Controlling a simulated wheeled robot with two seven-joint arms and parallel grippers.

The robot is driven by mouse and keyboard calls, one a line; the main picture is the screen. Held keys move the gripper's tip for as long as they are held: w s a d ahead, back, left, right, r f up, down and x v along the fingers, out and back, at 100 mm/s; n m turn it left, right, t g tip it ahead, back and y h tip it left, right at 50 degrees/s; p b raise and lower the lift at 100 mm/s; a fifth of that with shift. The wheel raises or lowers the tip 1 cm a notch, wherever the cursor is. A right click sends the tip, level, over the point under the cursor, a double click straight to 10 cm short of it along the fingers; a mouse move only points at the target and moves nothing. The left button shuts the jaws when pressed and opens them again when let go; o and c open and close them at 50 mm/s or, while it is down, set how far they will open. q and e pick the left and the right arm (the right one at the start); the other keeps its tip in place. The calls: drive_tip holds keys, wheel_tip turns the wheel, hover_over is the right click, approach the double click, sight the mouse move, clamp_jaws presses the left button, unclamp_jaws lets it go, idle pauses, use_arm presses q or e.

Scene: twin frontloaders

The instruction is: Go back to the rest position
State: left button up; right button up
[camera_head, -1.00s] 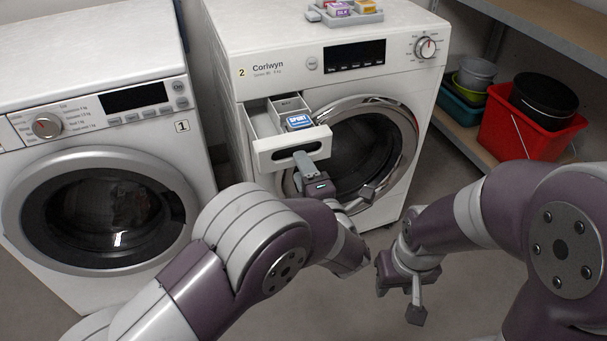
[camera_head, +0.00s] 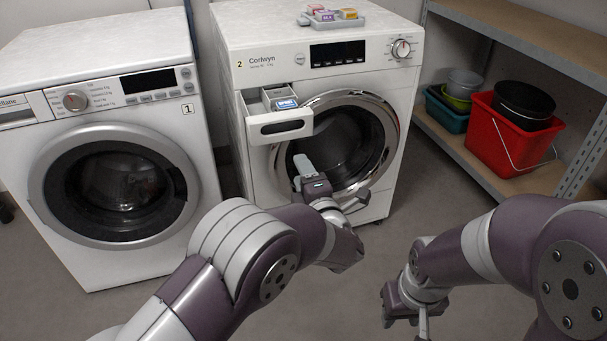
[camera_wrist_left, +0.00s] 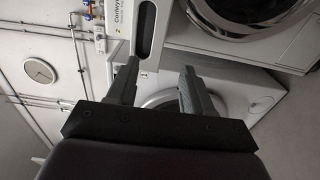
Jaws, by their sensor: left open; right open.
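My left gripper (camera_head: 330,178) is open and empty in front of machine 2's round door, below its pulled-out detergent drawer (camera_head: 281,128). It stands apart from the drawer front. In the left wrist view, the two fingers of my left gripper (camera_wrist_left: 160,88) are spread with nothing between them. The drawer holds a small blue and white labelled item (camera_head: 287,104). My right gripper (camera_head: 405,318) is low at the right of centre, over the floor, partly cut off by the lower edge. It is open, and no held object shows.
Washing machine 1 (camera_head: 110,70) stands at the left with its door shut. Machine 2 (camera_head: 235,30) carries a grey tray (camera_head: 333,22) with small coloured boxes. A metal shelf (camera_head: 480,165) at the right holds a red bucket (camera_head: 500,140) and basins. The floor between is clear.

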use_arm(q)
drive_tip(key=s+d+f+m+g+h, duration=0.4)
drive_tip(key=d+f+m+g+h, duration=0.25)
drive_tip(key=f+m, duration=0.5)
drive_tip(key=s+a+m+g+h+p, duration=0.1)
drive_tip(key=s+a+m+g+h, duration=0.1)
drive_tip(key=s+a+m+g, duration=0.4)
drive_tip(key=s+a+r+m+g+y+p, duration=0.1)
drive_tip(key=s+a+r+m+g+y, duration=0.15)
drive_tip(key=s+a, duration=0.65)
drive_tip(key=s+a+r+m+g+y+p, duration=0.1)
drive_tip(key=s+a+r+m, duration=0.15)
drive_tip(key=s+a, duration=0.7)
wheel_tip(320, 180, up, 38)
drive_tip(key=w+a+p, duration=0.1)
drive_tip(key=p, duration=3.7)
drive_tip(key=shift+w+a+f+n, duration=0.2)
drive_tip(key=shift+a+n, duration=0.05)
drive_tip(key=shift+n, duration=0.2)
